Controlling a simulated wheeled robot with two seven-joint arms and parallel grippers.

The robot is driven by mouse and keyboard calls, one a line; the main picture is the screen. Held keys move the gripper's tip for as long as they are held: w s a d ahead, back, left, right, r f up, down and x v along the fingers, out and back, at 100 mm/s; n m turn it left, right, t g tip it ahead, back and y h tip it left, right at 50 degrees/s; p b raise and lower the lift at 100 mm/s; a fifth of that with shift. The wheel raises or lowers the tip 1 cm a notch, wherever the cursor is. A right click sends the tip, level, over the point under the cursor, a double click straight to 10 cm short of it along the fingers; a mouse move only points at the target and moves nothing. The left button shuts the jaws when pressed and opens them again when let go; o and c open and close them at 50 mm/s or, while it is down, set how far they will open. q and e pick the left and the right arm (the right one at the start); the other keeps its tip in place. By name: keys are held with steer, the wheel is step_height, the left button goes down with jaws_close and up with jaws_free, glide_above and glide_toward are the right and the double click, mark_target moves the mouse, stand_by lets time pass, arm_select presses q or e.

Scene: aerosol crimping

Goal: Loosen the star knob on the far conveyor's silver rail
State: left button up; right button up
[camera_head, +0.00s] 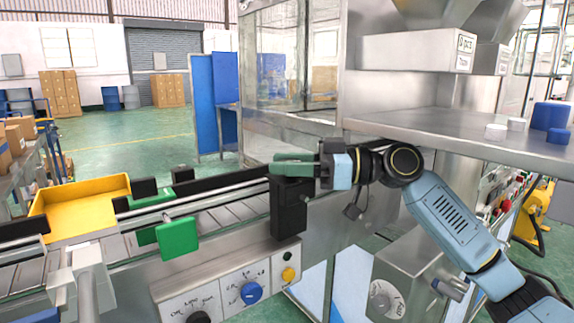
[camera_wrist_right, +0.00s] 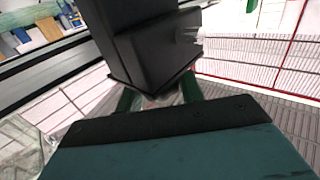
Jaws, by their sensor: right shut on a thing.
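The conveyor (camera_head: 60,262) runs from the lower left toward the machine in the head view, with a silver rail (camera_head: 205,196) along it. My right gripper (camera_head: 278,165) is at the rail's right end, over a black block-shaped part (camera_head: 290,212). In the right wrist view, its green fingers (camera_wrist_right: 160,97) are shut around the lower end of a black part (camera_wrist_right: 150,50). No star-shaped lobes can be made out, so I cannot tell whether this part is the knob or its mount. My left gripper is not in view.
A yellow tray (camera_head: 82,203) sits on the conveyor at left. A green plate (camera_head: 178,238) stands on its near side. A control panel (camera_head: 228,292) with knobs is below. Clear panels stand behind the gripper.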

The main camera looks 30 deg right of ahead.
steer(key=shift+f, duration=0.15)
steer(key=o, duration=0.6)
steer(key=shift+c, duration=0.2)
steer(key=o, duration=0.4)
steer(key=shift+s+d, duration=0.1)
steer(key=shift+d, duration=0.05)
steer(key=v, duration=1.3)
steer(key=shift+d, duration=0.1)
